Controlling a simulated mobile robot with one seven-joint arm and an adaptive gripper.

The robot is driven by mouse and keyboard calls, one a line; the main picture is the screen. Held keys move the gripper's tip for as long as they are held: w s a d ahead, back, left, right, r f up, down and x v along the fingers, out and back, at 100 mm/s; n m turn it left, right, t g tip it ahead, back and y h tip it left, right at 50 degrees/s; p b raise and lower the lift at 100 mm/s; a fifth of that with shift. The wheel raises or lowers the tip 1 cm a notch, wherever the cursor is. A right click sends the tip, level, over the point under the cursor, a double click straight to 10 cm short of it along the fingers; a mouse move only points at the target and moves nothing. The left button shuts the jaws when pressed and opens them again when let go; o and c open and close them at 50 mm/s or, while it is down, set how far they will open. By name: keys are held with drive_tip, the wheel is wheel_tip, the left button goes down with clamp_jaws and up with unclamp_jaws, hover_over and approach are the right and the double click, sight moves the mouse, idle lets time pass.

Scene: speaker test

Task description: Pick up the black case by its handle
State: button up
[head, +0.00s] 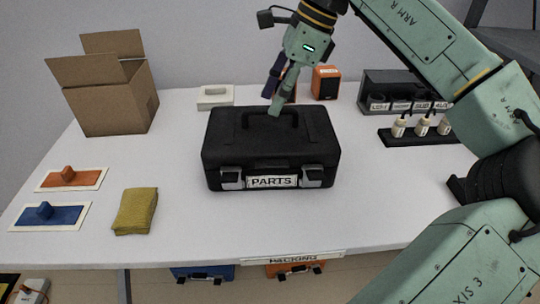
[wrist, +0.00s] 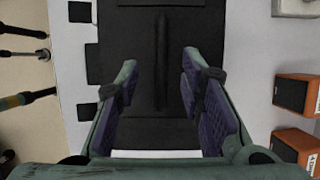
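The black case (head: 225,150) lies shut on the white table, with a "PARTS" label (head: 272,181) between two grey latches on its front. Its handle (head: 248,113) is on the lid, partly hidden by a finger of my gripper (head: 273,98). In the wrist view the handle (wrist: 162,75) runs as a dark bar up the picture, between the two spread fingers of my gripper (wrist: 160,72). A gap shows on both sides of the handle. My gripper is open and holds nothing. How far the fingertips reach down beside the handle is hard to tell.
Two orange speakers (head: 326,83) stand behind the case, near a white block (head: 214,97). A bottle rack (head: 420,133) is at the right, an open cardboard box (head: 112,100) at the back left. A yellow cloth (head: 135,212) lies front left. The table in front of the case is clear.

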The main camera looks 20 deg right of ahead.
drive_tip(key=x, duration=0.4)
drive_tip(key=shift+f, duration=0.1)
drive_tip(key=shift+c, duration=0.4)
clamp_jaws()
idle(0.5)
drive_tip(key=shift+w, duration=0.1)
